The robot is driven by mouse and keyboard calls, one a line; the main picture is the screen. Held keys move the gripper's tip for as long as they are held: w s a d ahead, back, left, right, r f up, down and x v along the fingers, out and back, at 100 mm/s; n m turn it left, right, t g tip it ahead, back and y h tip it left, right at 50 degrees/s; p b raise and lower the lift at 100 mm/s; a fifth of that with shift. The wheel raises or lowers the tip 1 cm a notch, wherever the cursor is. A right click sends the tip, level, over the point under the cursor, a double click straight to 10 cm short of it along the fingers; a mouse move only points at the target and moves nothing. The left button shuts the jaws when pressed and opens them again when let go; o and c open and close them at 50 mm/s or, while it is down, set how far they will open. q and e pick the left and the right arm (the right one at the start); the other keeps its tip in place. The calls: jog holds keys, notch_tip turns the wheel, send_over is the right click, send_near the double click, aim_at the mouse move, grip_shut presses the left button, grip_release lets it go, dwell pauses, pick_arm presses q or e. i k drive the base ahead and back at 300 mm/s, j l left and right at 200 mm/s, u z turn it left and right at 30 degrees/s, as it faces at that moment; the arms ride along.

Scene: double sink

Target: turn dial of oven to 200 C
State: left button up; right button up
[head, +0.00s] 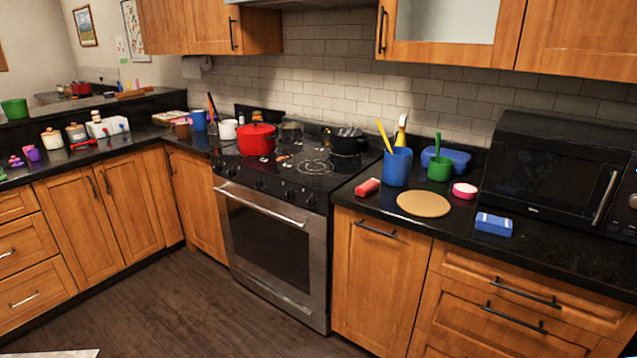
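The oven (270,246) stands in the middle of the head view, between wooden cabinets. It has a steel frame, a dark glass door and a long bar handle (262,205). A black front panel (265,184) with several dark dials runs above the handle. The dial markings are too small to read, so I cannot tell any setting. A red pot (257,139) and a black pot (347,143) stand on the cooktop above. Neither of my grippers is in view.
A black microwave (555,165) stands on the right counter. A blue cup (397,167), a green cup (439,168), a round brown board (423,204) and a blue sponge-like block (493,225) are also there. The dark wooden floor (195,300) before the oven is clear.

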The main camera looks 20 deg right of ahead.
aim_at(257, 182)
jog(key=z, duration=0.4)
jog(key=i+z, duration=0.15)
jog(key=i, duration=0.35)
jog(key=i+z, duration=0.2)
jog(key=i, duration=0.25)
jog(key=i+j+z, duration=0.15)
jog(key=i, duration=0.35)
jog(key=i+j+z, duration=0.2)
jog(key=i, duration=0.25)
jog(key=i+j+z, duration=0.15)
jog(key=i, duration=0.3)
jog(key=j, duration=0.1)
